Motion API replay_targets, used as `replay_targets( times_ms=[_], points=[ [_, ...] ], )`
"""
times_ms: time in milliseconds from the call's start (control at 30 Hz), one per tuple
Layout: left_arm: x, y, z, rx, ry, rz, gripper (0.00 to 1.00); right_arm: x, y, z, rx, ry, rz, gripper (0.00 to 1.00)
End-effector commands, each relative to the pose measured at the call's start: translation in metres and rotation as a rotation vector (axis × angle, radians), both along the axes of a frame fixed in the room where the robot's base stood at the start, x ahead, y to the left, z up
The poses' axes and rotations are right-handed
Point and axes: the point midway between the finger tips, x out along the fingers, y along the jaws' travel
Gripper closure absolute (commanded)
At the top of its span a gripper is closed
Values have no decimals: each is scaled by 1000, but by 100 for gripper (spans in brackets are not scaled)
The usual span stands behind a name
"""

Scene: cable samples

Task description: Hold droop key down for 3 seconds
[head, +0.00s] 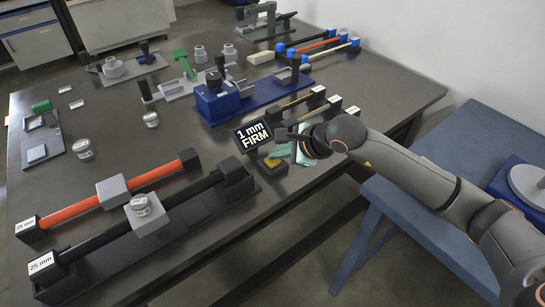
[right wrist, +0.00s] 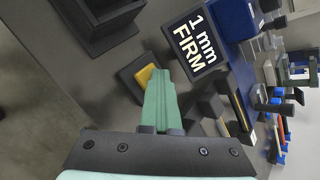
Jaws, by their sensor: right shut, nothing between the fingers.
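The droop key looks to be the yellow key (head: 272,163) on a small dark block in front of the display. It also shows in the right wrist view (right wrist: 145,74), partly covered by my fingertips. The display (head: 253,135) reads "1 mm FIRM". My right gripper (head: 279,152) is shut and empty, its mint-green fingers together beside or over the key. In the right wrist view the fingertips (right wrist: 159,74) overlap the key's right edge. I cannot tell whether they touch it. My left gripper is not in view.
A blue fixture (head: 216,98) stands behind the display. The table's right edge is close by.

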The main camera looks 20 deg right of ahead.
Motion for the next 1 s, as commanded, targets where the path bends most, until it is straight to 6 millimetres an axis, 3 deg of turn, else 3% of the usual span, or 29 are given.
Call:
replay_targets(
  times_ms=[1000],
  points=[
    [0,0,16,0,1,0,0,0,0,31,0,-1,-1,100]
  ],
)
